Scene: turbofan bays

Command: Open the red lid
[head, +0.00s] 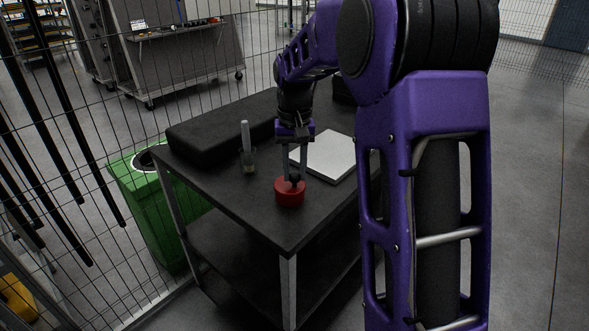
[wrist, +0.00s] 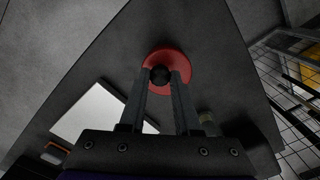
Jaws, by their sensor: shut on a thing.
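A round red lid (head: 289,193) with a dark knob sits near the front corner of the black table in the head view. It also shows in the wrist view (wrist: 181,60), where the dark knob (wrist: 160,75) stands at its middle. My gripper (head: 294,179) reaches down from above and is shut on the knob, with one finger on each side of it. What is under the lid is hidden; I cannot tell whether the lid is raised.
The black table (head: 245,202) also bears a glass with a pale stick (head: 247,158), a white flat slab (head: 330,156) and a long black case (head: 215,135). A green bin (head: 150,210) stands left of the table, by a wire fence. The table's front corner is close to the lid.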

